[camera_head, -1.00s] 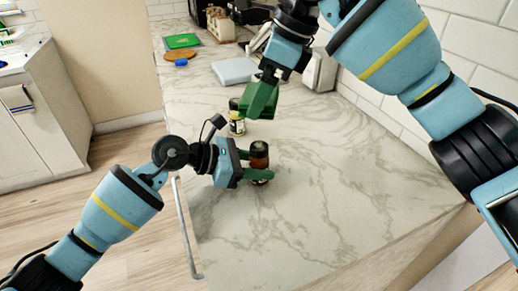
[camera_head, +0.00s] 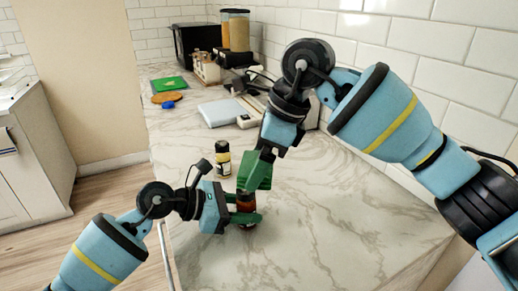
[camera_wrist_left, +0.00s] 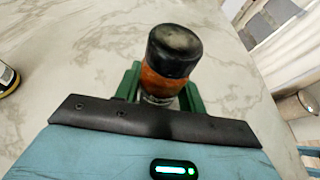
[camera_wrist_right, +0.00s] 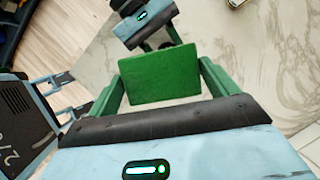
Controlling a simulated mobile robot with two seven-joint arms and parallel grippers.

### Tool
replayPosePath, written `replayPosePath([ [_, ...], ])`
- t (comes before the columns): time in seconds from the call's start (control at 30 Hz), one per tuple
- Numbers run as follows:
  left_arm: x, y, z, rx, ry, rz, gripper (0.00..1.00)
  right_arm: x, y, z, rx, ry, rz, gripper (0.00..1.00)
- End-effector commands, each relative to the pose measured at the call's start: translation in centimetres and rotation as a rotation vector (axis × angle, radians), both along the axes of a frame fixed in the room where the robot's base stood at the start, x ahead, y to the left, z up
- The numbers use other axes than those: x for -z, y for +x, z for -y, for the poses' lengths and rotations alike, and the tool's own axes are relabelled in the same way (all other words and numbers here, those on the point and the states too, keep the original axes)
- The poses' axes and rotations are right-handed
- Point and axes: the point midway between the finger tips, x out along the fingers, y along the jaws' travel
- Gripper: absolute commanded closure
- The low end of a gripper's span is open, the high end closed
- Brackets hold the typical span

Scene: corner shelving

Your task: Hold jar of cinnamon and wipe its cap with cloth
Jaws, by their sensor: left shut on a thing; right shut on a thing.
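The cinnamon jar (camera_head: 246,208) is a small reddish-brown jar, also in the left wrist view (camera_wrist_left: 160,83). Its black cap (camera_wrist_left: 174,48) has a greyish smudge on top. My left gripper (camera_head: 244,211) is shut around the jar's body and holds it upright at the counter. The green cloth (camera_head: 258,174) is a flat square, also in the right wrist view (camera_wrist_right: 158,77). My right gripper (camera_head: 264,158) is shut on the cloth, just above the jar. In the head view the cloth covers the cap; the left wrist view shows the cap bare, with no cloth on it.
A second jar with a black cap and yellow label (camera_head: 222,160) stands just behind my left gripper. A pale blue folded item (camera_head: 223,112), a green board (camera_head: 169,85) and a black appliance (camera_head: 196,40) are farther back. The marble counter (camera_head: 330,210) is clear at right.

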Motion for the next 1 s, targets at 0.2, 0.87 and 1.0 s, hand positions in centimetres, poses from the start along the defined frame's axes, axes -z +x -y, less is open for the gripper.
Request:
replayPosePath([
  [0.2,0.0,0.0,0.0,0.000,0.000,0.000,0.85,2.1,0.0,0.0,0.000,-0.001,-0.002,0.32],
  [0.87,0.0,0.0,0.0,0.000,-0.001,0.000,0.85,5.3,2.1,-2.8,0.001,0.000,-0.001,0.32],
  [1.0,0.0,0.0,0.0,0.000,-0.001,0.000,0.85,5.2,2.8,-3.7,0.000,-0.001,0.000,0.32],
])
